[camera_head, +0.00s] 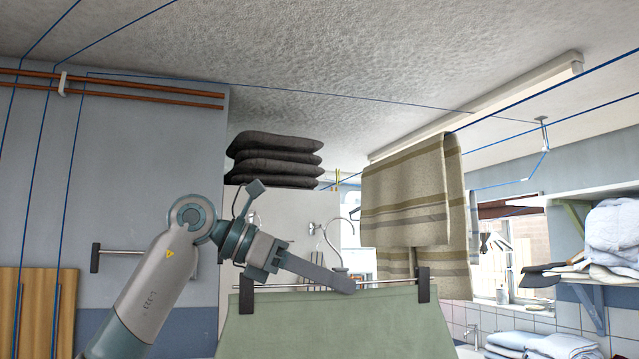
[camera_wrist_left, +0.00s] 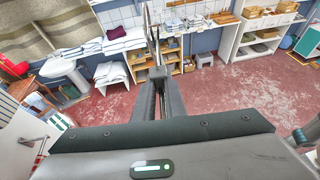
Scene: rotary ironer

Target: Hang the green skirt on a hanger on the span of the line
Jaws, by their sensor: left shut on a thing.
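The green skirt (camera_head: 340,325) hangs by its waistband from a clip hanger (camera_head: 340,232) with a metal hook and two dark clips. My left gripper (camera_head: 343,284) is shut on the hanger at the base of its hook, just above the skirt. In the left wrist view the hook (camera_wrist_left: 148,22) rises beyond the closed fingers (camera_wrist_left: 160,92). The hook's open curve stands free of any line. Blue line (camera_head: 565,87) runs overhead at the upper right, above and to the right of the hook. The skirt's lower part is cut off by the frame. My right gripper is not in view.
A striped towel (camera_head: 415,195) hangs over the line right of the hanger, close behind it in the picture. A stack of dark cushions (camera_head: 273,160) sits on a white cabinet. A shelf with folded towels (camera_head: 615,240) is at the right. Copper pipes (camera_head: 150,90) run along the left wall.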

